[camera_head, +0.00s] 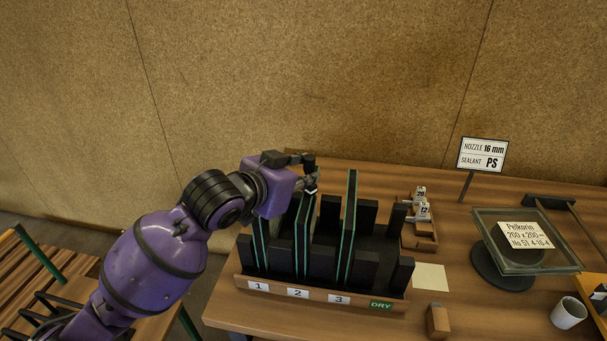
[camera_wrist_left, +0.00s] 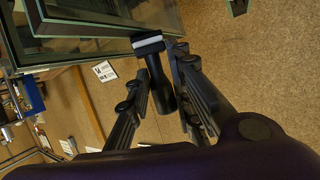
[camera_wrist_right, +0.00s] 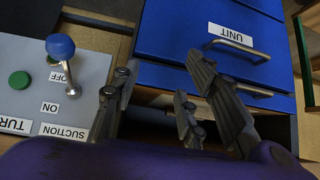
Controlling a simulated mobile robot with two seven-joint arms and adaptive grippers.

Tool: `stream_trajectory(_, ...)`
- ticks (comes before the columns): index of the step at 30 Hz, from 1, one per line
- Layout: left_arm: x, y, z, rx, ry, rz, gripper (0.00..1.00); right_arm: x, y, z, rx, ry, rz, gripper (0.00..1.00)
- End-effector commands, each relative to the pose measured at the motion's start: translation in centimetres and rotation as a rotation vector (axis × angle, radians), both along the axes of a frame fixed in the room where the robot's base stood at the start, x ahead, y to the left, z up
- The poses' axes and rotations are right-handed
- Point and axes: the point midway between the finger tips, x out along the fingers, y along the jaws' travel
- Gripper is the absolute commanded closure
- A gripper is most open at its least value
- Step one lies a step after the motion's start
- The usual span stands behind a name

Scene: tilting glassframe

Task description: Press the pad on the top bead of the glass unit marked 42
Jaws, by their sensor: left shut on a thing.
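My left gripper (camera_head: 309,180) is above the drying rack and shut on a dark tool. In the left wrist view the tool's black handle (camera_wrist_left: 159,85) sits between the fingers, and its pale pad (camera_wrist_left: 148,42) is at the edge of a glass unit (camera_wrist_left: 95,22). I cannot tell whether they touch. In the head view glass units stand upright at slot 1 (camera_head: 260,240), slot 2 (camera_head: 303,235) and slot 3 (camera_head: 347,230). No mark 42 is readable. My right gripper (camera_wrist_right: 165,85) is open and empty before blue drawers.
The rack (camera_head: 222,285) has black dividers and a DRY label (camera_head: 381,305). Right of it are small numbered blocks (camera_head: 421,205), a glass-topped stand (camera_head: 490,262), a cup (camera_head: 568,312) and a sign (camera_head: 482,155). A control panel (camera_wrist_right: 35,85) with a blue-knobbed lever shows in the right wrist view.

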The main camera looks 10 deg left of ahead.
Motion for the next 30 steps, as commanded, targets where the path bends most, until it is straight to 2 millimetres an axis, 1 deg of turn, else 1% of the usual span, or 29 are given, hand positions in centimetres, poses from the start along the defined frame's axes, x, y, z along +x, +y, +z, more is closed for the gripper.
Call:
stream_trajectory(1,0.0,0.0,0.7,0.0,-0.005,0.0,1.0,0.1,0.0,0.1,0.0,-0.003,0.0,0.6)
stream_trajectory(3,0.0,0.0,1.3,-0.001,-0.008,-0.001,1.0,0.2,0.0,0.2,0.0,-0.005,0.0,0.6)
stream_trajectory(21,0.1,0.0,6.2,0.0,-0.009,0.0,1.0,0.3,0.0,0.3,0.0,-0.008,0.0,0.6)
stream_trajectory(25,0.0,0.0,6.8,-0.001,-0.008,-0.001,1.0,0.3,0.0,0.3,0.0,-0.008,0.0,0.6)
stream_trajectory(30,0.0,0.0,6.9,-0.001,-0.007,0.0,1.0,0.3,0.0,0.3,0.0,-0.008,0.0,0.6)
